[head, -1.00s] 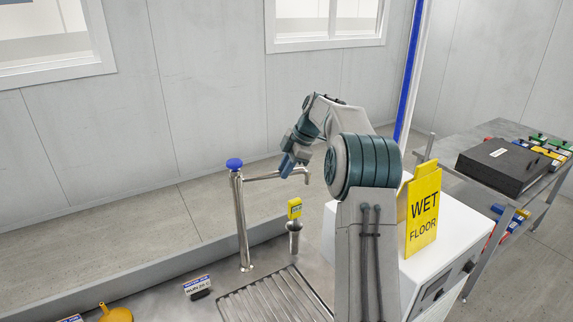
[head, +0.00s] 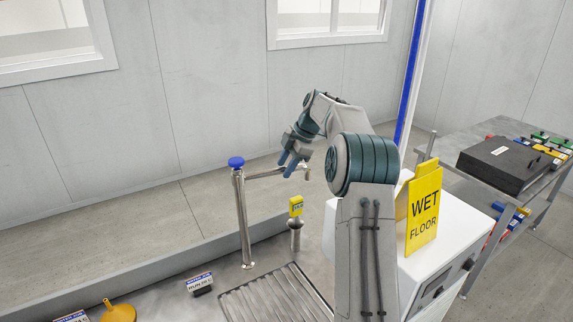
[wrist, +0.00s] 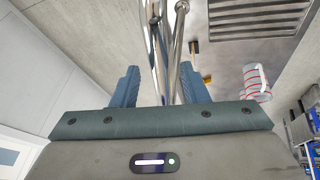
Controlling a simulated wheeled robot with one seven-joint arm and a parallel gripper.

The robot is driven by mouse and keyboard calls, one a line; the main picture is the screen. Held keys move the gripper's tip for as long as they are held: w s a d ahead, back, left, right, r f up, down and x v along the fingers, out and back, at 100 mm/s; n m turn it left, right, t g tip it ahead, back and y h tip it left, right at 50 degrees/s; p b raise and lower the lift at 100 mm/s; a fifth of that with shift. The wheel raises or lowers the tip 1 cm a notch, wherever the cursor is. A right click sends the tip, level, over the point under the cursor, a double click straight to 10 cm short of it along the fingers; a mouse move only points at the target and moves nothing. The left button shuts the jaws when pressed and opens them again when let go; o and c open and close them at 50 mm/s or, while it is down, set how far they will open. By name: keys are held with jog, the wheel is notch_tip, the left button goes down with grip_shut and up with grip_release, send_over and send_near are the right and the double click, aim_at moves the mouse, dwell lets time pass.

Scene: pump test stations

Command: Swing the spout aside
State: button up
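The steel spout (head: 265,174) runs sideways from the top of an upright steel post (head: 243,220) with a blue cap (head: 236,162). Its far end bends down. I cannot tell whether either finger touches the spout.
A grated drain (head: 275,295) lies below the spout. A yellow wet floor sign (head: 424,210) stands on a white cabinet at right. A yellow funnel (head: 120,313) is at lower left.

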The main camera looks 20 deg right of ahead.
jog(key=v, duration=1.3)
jog(key=shift+d+r, duration=0.25)
jog(key=shift+r, duration=0.1)
jog(key=s+a+r+m+h, duration=0.25)
jog(key=s+a+m, duration=0.65)
jog(key=s+a, duration=0.55)
jog(key=s+a+f+m+h, duration=0.1)
jog(key=s+f+m, duration=0.3)
jog(key=s, duration=0.7)
jog(key=s+a+f+m+t+h, duration=0.1)
jog(key=s+f+m, duration=0.4)
jog(key=s+f, duration=0.4)
jog(key=s, duration=0.3)
jog(key=shift+s+a+f+t, duration=0.2)
jog(key=shift+s+a+t, duration=0.1)
jog(key=shift+a, duration=0.1)
